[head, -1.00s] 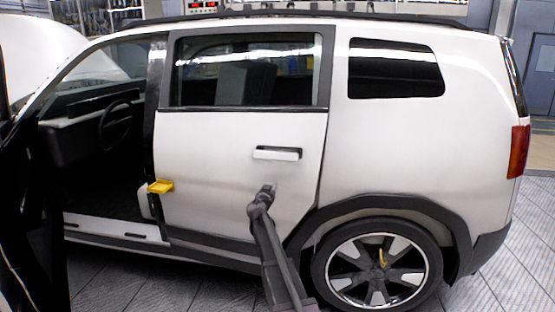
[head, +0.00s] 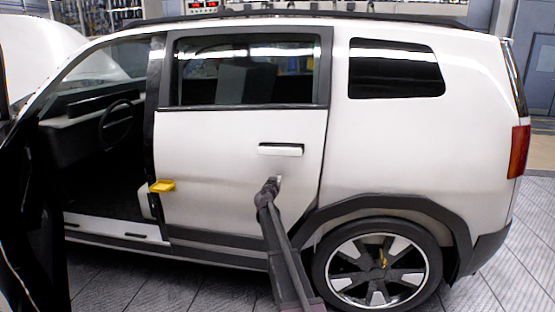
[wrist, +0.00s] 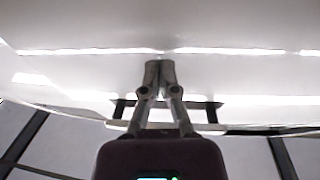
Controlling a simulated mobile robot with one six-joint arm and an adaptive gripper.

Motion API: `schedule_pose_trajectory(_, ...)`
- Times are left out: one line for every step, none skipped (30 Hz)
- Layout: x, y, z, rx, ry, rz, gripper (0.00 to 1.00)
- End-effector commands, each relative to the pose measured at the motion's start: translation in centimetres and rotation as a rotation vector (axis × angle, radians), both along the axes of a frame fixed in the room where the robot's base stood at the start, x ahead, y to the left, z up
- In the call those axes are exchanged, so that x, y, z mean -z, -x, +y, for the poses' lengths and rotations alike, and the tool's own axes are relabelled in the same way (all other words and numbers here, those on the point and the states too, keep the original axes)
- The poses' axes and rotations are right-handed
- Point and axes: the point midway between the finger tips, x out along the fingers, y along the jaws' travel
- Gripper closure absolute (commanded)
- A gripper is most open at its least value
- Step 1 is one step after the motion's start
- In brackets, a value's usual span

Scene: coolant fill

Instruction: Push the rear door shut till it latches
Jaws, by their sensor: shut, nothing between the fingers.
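The white rear door (head: 215,135) of the car sits in its opening in the head view, and its rear edge looks close to flush with the body. I cannot tell whether it is latched. Its handle (head: 281,150) is on the rear part of the panel. My gripper (head: 276,181) is shut and empty, just below the handle, with its tips at the door panel. In the wrist view the shut fingers (wrist: 160,66) point at the white panel (wrist: 80,35); whether they touch it is hard to tell.
The front doorway (head: 105,165) is open, and a dark open front door (head: 30,200) stands at the far left. A yellow piece (head: 162,186) sticks out at the rear door's front edge. The rear wheel (head: 375,270) is right of my arm. Tiled floor is free in front.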

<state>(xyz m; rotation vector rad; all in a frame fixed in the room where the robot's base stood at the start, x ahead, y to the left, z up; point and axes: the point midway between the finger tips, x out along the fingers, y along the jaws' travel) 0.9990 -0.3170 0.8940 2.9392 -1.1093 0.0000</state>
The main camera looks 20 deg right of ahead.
Motion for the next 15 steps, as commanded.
schedule_pose_trajectory(0.00, 0.02, -0.01, 0.000, 0.000, 0.000, 1.00)
schedule_pose_trajectory(0.00, 0.02, -0.01, 0.000, 0.000, 0.000, 1.00)
schedule_pose_trajectory(0.00, 0.02, -0.01, 0.000, 0.000, 0.000, 1.00)
schedule_pose_trajectory(0.00, 0.02, -0.01, 0.000, 0.000, 0.000, 1.00)
schedule_pose_trajectory(0.00, 0.02, -0.01, 0.000, 0.000, 0.000, 1.00)
schedule_pose_trajectory(0.00, 0.02, -0.01, 0.000, 0.000, 0.000, 1.00)
schedule_pose_trajectory(0.00, 0.03, -0.02, 0.000, 0.000, 0.000, 1.00)
schedule_pose_trajectory(0.00, 0.01, -0.03, 0.000, 0.000, 0.000, 1.00)
schedule_pose_trajectory(0.00, -0.02, -0.06, 0.000, 0.000, 0.000, 1.00)
schedule_pose_trajectory(0.00, -0.05, -0.07, -0.001, 0.000, 0.000, 1.00)
schedule_pose_trajectory(0.00, -0.10, -0.11, -0.002, 0.000, 0.000, 1.00)
schedule_pose_trajectory(0.00, -0.17, -0.17, -0.003, 0.000, 0.000, 1.00)
schedule_pose_trajectory(0.00, -0.24, -0.23, -0.004, 0.000, 0.000, 1.00)
schedule_pose_trajectory(0.00, -0.31, -0.29, -0.005, 0.000, 0.000, 1.00)
schedule_pose_trajectory(0.00, -0.42, -0.37, -0.007, 0.000, 0.000, 1.00)
